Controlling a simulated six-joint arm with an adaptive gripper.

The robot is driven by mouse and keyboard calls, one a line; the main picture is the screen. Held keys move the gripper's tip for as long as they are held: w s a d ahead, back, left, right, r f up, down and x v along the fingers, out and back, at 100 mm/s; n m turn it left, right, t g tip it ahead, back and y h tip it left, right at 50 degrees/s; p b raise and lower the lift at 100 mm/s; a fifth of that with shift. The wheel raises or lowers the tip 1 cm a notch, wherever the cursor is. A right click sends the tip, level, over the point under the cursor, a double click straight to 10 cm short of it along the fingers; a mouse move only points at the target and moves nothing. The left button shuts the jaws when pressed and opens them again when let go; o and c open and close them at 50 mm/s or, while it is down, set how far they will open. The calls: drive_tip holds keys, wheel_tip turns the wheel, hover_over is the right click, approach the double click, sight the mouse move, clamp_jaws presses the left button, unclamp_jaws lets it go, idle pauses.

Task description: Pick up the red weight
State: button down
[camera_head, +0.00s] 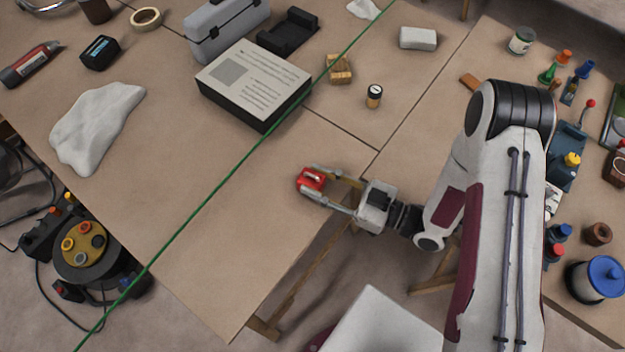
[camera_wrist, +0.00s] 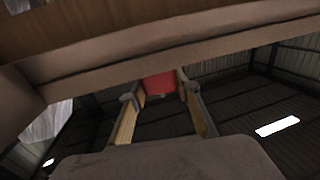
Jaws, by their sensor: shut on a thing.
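The red weight (camera_head: 311,179) is a small red block with a pale mark on its top. It sits between the fingertips of my gripper (camera_head: 316,184), near the front edge of the brown worktable (camera_head: 230,265). My gripper is shut on it, with one finger on each side. In the wrist view the red weight (camera_wrist: 159,84) shows between the two finger ends (camera_wrist: 160,92). I cannot tell for sure how far it is above the tabletop.
A black box with a printed top (camera_head: 254,80) stands behind the weight. A wooden block (camera_head: 340,70) and a small black-capped jar (camera_head: 374,96) are further back. A green line (camera_head: 205,200) crosses the table. The tabletop left of my gripper is clear.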

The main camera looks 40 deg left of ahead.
sight(317, 178)
drive_tip(key=shift+r, duration=0.25)
drive_tip(key=shift+r, duration=4.8)
drive_tip(key=shift+s+a, duration=0.1)
drive_tip(key=shift+s, duration=0.05)
